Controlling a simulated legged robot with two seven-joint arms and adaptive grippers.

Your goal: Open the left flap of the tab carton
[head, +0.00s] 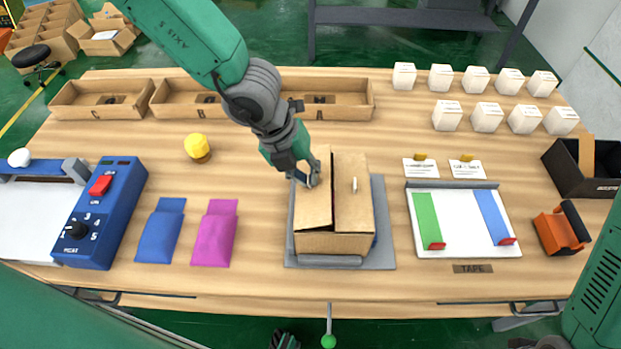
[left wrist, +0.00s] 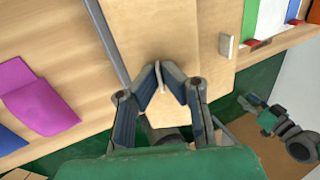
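The tan tab carton (head: 351,215) stands near the table's middle on a grey mat (head: 383,235). Its left flap (head: 313,205) looks slightly raised, with a dark gap along its inner edge. The right flap (head: 352,190) lies flat and carries a small pale tab, also seen in the left wrist view (left wrist: 226,45). My left gripper (head: 307,180) is at the far part of the left flap. In the left wrist view its fingertips (left wrist: 158,78) close on a thin tab of that flap. My right gripper shows small in the left wrist view (left wrist: 250,103), clear of the carton; its opening is unclear.
Blue (head: 160,230) and magenta (head: 214,233) pouches lie left of the carton, beside a blue control box (head: 100,215). A white tray (head: 462,245) with green and blue strips lies right. Cardboard bins (head: 345,112) and white boxes (head: 487,117) stand behind.

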